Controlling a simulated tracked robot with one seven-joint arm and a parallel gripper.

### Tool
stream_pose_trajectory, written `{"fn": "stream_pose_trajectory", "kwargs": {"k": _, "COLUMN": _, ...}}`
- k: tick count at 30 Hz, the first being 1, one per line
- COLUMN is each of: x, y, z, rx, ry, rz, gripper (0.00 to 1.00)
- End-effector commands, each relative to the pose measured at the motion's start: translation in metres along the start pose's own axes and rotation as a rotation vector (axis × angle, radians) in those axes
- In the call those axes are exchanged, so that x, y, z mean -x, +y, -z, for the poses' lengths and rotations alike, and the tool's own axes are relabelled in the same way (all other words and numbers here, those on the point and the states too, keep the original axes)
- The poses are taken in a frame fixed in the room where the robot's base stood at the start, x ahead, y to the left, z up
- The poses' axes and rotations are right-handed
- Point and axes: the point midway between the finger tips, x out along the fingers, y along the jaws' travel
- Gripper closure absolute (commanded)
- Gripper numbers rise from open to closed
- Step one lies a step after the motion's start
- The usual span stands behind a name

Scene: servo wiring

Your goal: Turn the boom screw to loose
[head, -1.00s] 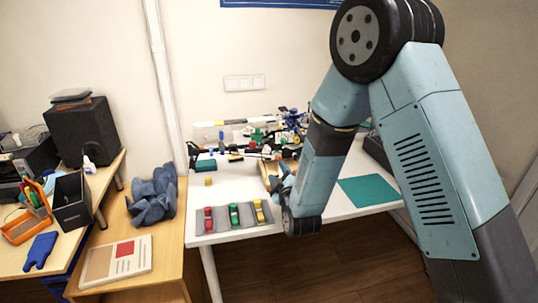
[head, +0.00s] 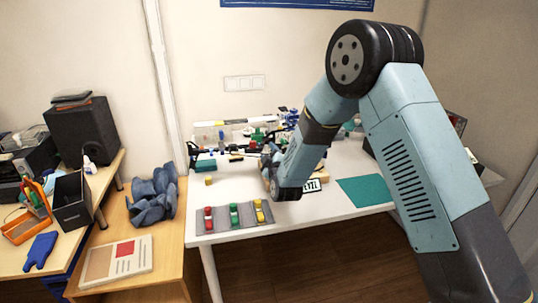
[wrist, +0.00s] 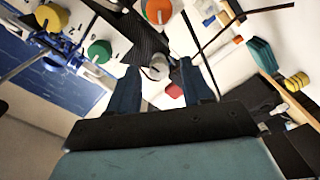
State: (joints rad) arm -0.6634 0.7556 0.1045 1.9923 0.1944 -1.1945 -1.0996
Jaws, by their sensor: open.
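In the wrist view my gripper (wrist: 158,82) is open, with its two blue fingers apart. A pale grey round knob (wrist: 158,67) on a dark plate (wrist: 128,30) lies between and just beyond the fingertips; contact cannot be made out. An orange knob (wrist: 157,10), a green knob (wrist: 100,51) and a yellow knob (wrist: 52,17) stand around it. No label shows which one is the boom screw. In the head view my arm hides most of the gripper, which reaches over the back half of the white table (head: 232,190).
A grey tray (head: 222,224) with red, green and yellow pieces lies at the table's front left. A green mat (head: 366,190) lies at the right. A small yellow block (head: 208,181) stands left of my arm. Several parts crowd the table's back.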

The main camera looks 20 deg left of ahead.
Motion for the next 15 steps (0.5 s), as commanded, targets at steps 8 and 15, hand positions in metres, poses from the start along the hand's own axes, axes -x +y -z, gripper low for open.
{"fn": "stream_pose_trajectory", "kwargs": {"k": 8, "x": -0.0011, "y": 0.0001, "z": 0.0001, "rx": 0.0, "ry": 0.0, "rz": 0.0, "gripper": 0.5}}
{"fn": "stream_pose_trajectory", "kwargs": {"k": 15, "x": -0.0009, "y": 0.0001, "z": 0.0002, "rx": 0.0, "ry": 0.0, "rz": 0.0, "gripper": 0.73}}
